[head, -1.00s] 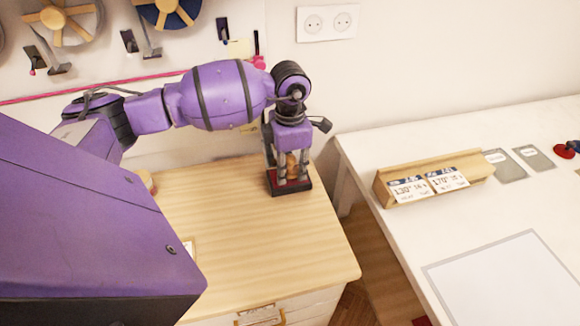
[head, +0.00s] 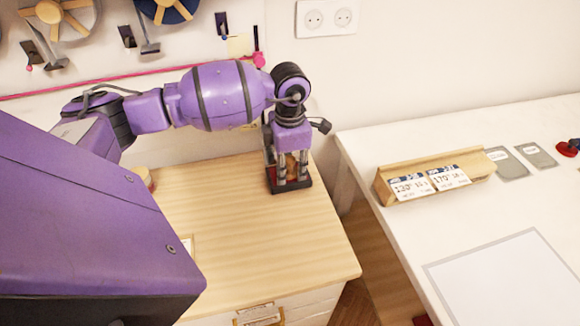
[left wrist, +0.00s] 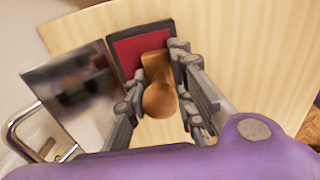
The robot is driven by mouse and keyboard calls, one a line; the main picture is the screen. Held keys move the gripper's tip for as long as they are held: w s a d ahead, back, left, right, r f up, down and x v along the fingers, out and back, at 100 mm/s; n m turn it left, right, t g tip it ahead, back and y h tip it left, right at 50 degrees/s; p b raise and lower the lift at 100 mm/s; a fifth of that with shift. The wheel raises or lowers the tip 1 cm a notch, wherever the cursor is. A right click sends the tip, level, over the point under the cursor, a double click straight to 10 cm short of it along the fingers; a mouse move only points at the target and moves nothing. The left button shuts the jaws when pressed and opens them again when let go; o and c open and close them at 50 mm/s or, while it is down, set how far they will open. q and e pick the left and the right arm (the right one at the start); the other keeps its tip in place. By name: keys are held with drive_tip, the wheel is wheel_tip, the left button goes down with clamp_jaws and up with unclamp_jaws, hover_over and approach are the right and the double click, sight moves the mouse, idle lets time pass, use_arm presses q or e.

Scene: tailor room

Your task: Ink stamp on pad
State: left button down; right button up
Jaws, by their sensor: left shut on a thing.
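The ink pad (head: 273,190) is a small dark-rimmed tray on the wooden cabinet top, below my left gripper. Its red face (left wrist: 138,47) shows in the left wrist view, partly covered by the stamp. The wooden stamp (head: 291,165) stands upright between the fingers of my left gripper (head: 289,178), which is shut on it and points down. In the left wrist view the stamp's round knob (left wrist: 160,100) shows between the fingers. The stamp's base is over the pad; the fingers hide whether it touches the red face. My right gripper is not in view.
A dark reflective panel (left wrist: 70,85) stands beside the pad in the left wrist view. The wooden cabinet top (head: 260,240) is clear in front. A white table (head: 390,235) at the right holds a card holder (head: 383,190), grey cards and a white sheet (head: 505,285).

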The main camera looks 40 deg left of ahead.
sight(290, 157)
use_arm(q)
drive_tip(key=shift+s+f, duration=0.15)
drive_tip(key=shift+f, duration=0.15)
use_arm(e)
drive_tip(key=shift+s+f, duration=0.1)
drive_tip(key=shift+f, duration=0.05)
